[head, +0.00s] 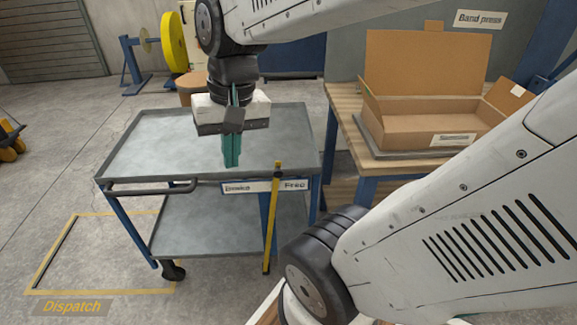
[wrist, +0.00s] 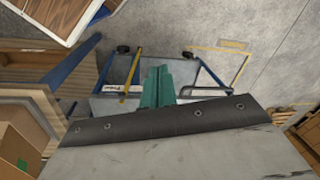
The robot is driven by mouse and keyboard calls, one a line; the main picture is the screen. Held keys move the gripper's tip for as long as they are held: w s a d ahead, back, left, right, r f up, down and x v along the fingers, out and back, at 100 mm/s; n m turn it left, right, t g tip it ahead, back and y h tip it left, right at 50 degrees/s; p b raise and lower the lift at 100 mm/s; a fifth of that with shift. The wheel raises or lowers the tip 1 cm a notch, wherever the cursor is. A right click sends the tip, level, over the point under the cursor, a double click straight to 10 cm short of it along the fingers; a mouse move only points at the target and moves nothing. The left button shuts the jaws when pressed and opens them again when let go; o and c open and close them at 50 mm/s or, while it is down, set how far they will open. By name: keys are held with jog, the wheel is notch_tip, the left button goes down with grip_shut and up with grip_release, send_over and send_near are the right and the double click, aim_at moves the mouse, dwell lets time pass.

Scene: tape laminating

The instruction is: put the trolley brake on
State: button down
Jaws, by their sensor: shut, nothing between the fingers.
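The grey trolley (head: 140,150) has blue legs and two shelves. Its front edge carries a white label strip (head: 238,188) reading what looks like "Brake" on the left and "Free" on the right. A yellow brake lever (head: 272,220) stands nearly upright across the strip, nearer the "Free" end. In the wrist view the lever (wrist: 131,76) crosses near the strip (wrist: 112,89). My gripper (head: 231,163), with teal fingers, is shut and empty. It points down over the trolley top, left of and apart from the lever. The fingers also show in the wrist view (wrist: 156,75).
A wooden bench (head: 345,110) with an open cardboard box (head: 410,125) stands close on the trolley's right. A yellow floor outline (head: 110,291) marked "Dispatch" (head: 72,307) lies at the left. The trolley top is bare. A black caster (head: 173,271) shows below.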

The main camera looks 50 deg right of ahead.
jog(key=w+d+f+m+t+y, duration=0.1)
jog(key=w+d+f+m, duration=0.25)
jog(key=d+m, duration=0.4)
jog(key=w+d+f+m+t+y, duration=0.1)
jog(key=w+d+f+m, duration=0.1)
jog(key=d+f+m, duration=0.5)
jog(key=s+d+f+m, duration=0.1)
jog(key=d+m, duration=0.2)
jog(key=d, duration=0.2)
jog(key=s+d+f+m+t, duration=0.1)
jog(key=s+d+f+m, duration=0.1)
jog(key=d, duration=0.4)
jog(key=s+d+f+m+h, duration=0.1)
jog(key=s+d+f+m, duration=0.1)
jog(key=d+m, duration=0.2)
jog(key=shift+d, duration=1.1)
jog(key=w+a+f, duration=0.4)
jog(key=w+f, duration=0.3)
jog(key=f, duration=0.3)
jog(key=shift+f, duration=0.2)
